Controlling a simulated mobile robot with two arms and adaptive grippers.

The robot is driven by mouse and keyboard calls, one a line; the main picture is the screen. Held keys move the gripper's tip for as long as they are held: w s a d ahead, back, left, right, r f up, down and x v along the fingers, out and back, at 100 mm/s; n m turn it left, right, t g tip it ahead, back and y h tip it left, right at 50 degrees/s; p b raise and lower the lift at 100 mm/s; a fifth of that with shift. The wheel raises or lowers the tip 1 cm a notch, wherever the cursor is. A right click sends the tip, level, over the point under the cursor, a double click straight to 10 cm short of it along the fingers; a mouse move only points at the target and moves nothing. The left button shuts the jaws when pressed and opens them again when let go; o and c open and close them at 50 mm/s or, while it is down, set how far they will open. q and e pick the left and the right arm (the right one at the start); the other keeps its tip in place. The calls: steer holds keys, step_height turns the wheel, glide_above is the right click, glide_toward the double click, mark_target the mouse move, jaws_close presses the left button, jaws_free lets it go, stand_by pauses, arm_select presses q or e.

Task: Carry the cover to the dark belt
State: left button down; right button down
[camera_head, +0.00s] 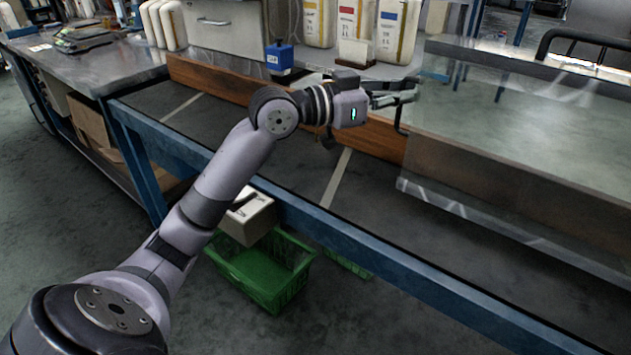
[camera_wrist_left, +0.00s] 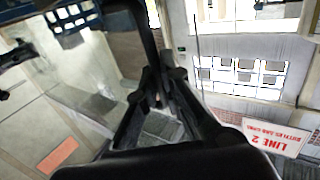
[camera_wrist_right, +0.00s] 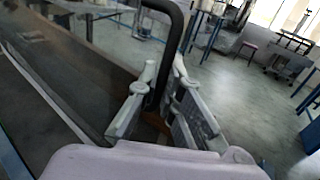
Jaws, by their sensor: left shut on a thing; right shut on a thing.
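The cover (camera_head: 510,130) is a large clear box with black handles, at the right of the head view. Its lower left corner appears over the dark belt (camera_head: 270,150); I cannot tell whether it touches. My left gripper (camera_head: 408,92) is shut on the cover's left black handle (camera_head: 400,122); the handle also shows between the fingers in the left wrist view (camera_wrist_left: 146,35). My right gripper (camera_wrist_right: 164,78) is shut on another black handle (camera_wrist_right: 176,35) in the right wrist view. The right gripper is not visible in the head view.
A blue rail (camera_head: 330,222) runs along the belt's near side, and a wooden board (camera_head: 230,92) along its far side. Jugs (camera_head: 390,30) and a blue block (camera_head: 279,57) stand behind. A green crate (camera_head: 265,275) and a box (camera_head: 248,215) are below the rail.

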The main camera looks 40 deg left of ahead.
mark_target(395, 126)
arm_select(q)
steer(key=shift+a+f, duration=0.1)
steer(key=shift+f, duration=0.4)
arm_select(e)
steer(key=shift+d+f, duration=0.1)
steer(key=shift+f, duration=0.45)
arm_select(q)
steer(key=shift+f+b, duration=0.15)
steer(key=shift+b, duration=0.15)
arm_select(e)
steer(key=shift+f, duration=0.1)
